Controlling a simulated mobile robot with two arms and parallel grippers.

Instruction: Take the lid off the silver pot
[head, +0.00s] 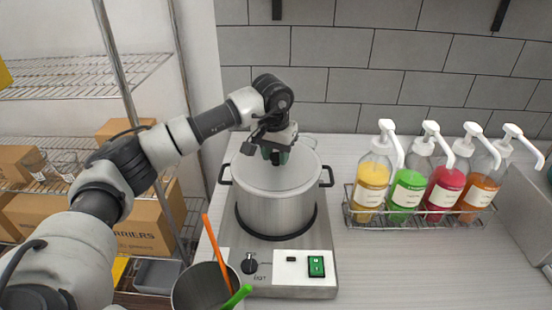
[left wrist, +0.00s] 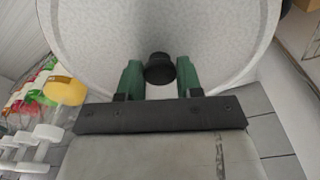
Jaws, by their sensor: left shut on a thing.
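The silver pot (head: 275,212) stands on a hot plate (head: 285,262), with a dark handle on each side. Its pale round lid (head: 283,180) lies over the top of the pot; whether its rim touches the pot all round I cannot tell. My left gripper (head: 276,155) points down over the lid's middle. In the left wrist view its green fingers (left wrist: 160,78) are shut on the black lid knob (left wrist: 160,66), and the speckled lid (left wrist: 155,25) spreads beyond it. In the head view the gripper hides the knob. My right gripper is not in view.
A wire rack (head: 420,218) with several colored pump bottles stands to the right of the pot. A metal cup (head: 203,288) with an orange and a green stick is at the front left. A wire shelf with boxes (head: 145,220) is at left. The counter (head: 385,265) at front right is clear.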

